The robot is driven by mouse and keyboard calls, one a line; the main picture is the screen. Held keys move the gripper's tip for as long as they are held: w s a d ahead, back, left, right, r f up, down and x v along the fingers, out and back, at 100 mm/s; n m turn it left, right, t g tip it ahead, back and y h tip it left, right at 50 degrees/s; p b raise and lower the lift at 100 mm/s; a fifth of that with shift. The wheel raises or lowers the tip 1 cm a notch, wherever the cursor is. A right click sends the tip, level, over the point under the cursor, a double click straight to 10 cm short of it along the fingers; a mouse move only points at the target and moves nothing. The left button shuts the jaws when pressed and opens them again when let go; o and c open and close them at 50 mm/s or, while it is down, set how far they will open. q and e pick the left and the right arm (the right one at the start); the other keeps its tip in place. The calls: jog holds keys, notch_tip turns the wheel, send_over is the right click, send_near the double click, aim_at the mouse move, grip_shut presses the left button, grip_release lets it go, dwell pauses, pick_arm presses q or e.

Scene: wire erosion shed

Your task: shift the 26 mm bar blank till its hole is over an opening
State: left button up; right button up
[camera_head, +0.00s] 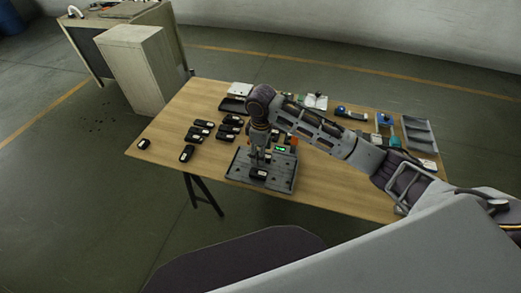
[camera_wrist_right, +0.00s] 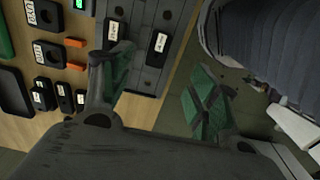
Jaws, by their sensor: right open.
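A grey plate (camera_head: 285,180) with small dark openings lies near the front edge of the table. A black bar blank (camera_head: 258,174) with a white label sits on it. In the right wrist view the plate (camera_wrist_right: 146,82) carries two black labelled blanks, one at the left (camera_wrist_right: 118,32) and one at the right (camera_wrist_right: 158,47). The labels are too small to read, so I cannot tell which is the 26 mm blank. Their holes cannot be made out. My right gripper (camera_head: 258,160) is over the plate, open and empty, its green-padded fingers apart (camera_wrist_right: 160,85). My left gripper is out of view.
Several black labelled blocks (camera_head: 200,128) stand on the wooden table (camera_head: 170,128) left of the plate. A green display (camera_head: 281,149) and orange pieces (camera_wrist_right: 75,66) are near the plate. A grey tray (camera_head: 419,134) lies at the right.

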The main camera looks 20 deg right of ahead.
aim_at(261, 173)
jog(key=shift+f, duration=0.15)
jog(key=shift+f, duration=6.8)
grip_shut()
